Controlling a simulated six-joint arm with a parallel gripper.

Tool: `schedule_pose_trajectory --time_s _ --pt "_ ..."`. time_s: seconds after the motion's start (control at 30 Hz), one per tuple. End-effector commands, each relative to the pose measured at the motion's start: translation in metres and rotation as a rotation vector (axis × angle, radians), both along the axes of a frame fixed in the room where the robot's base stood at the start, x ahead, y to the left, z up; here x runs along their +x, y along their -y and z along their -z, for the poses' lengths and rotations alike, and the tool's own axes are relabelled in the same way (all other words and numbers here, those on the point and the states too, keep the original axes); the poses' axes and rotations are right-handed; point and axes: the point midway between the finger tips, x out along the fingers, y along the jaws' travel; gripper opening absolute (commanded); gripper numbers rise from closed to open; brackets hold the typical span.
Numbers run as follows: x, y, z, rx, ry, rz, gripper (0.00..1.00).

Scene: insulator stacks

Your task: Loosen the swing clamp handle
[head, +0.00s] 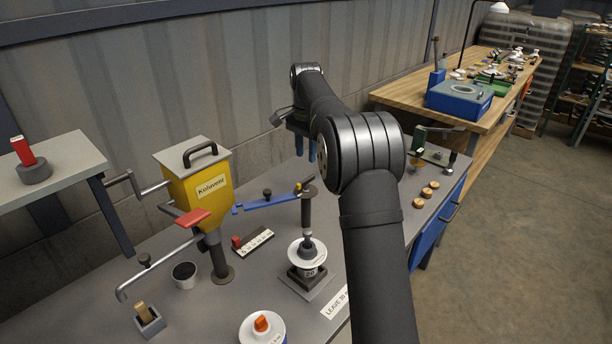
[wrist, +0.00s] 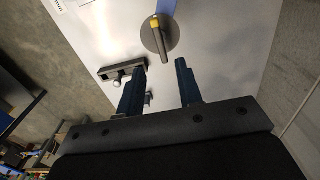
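The swing clamp has an upright dark post (head: 307,215) with a blue swing arm (head: 268,202) reaching left from near its top. A short dark handle (head: 308,182) sits on top of the post. In the wrist view a dark bar that looks like this handle (wrist: 162,42) lies over a round grey disc, with a yellow patch and blue arm beside it. My gripper (head: 304,148) is open and empty, behind and above the clamp in the head view. Its two blue fingers also show in the wrist view (wrist: 161,84), apart from the handle.
An insulator stack (head: 307,252) stands just in front of the clamp post. A yellow hopper (head: 200,185) with a crank and red lever stands to the left. A green fixture (head: 420,138) and several round brown pieces lie right of my arm.

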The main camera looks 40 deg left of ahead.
Motion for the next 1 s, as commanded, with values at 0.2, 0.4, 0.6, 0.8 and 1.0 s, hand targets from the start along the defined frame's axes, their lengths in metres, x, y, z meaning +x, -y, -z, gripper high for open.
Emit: schedule_pose_trajectory --time_s 0.2,0.4,0.6,0.8,1.0 --pt "0.0 0.0 0.048 -0.002 -0.002 0.0 0.33" --pt "0.0 0.0 0.075 0.0 -0.001 0.0 0.33" --pt "0.0 0.0 0.085 0.002 0.001 0.0 0.33" --pt "0.0 0.0 0.085 0.002 0.001 0.0 0.33" --pt "0.0 0.0 0.085 0.002 0.0 0.0 0.01"
